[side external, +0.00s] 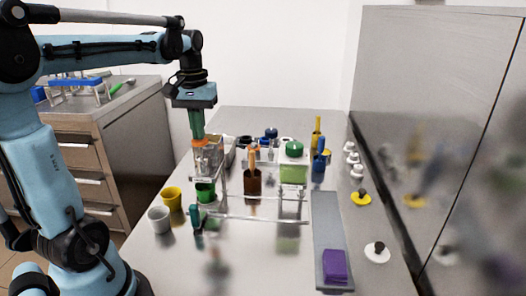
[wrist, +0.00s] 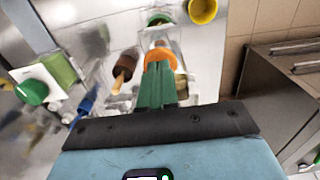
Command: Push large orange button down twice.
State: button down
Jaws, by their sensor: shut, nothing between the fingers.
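The large orange button (side external: 207,142) sits on top of a small metallic box-shaped device (side external: 208,159) on the left part of the steel table. My gripper (side external: 198,136) has green fingers that point down, shut together and empty, directly above the button. In the wrist view the fingertips (wrist: 158,68) lie over the near part of the orange button (wrist: 160,54) and hide some of it. I cannot tell whether the fingertips touch the button or how far down it is.
The table's front middle is mostly clear.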

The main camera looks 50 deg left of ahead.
jog(key=shift+f, duration=1.25)
jog(key=shift+r, duration=1.9)
jog(key=shift+r, duration=2.5)
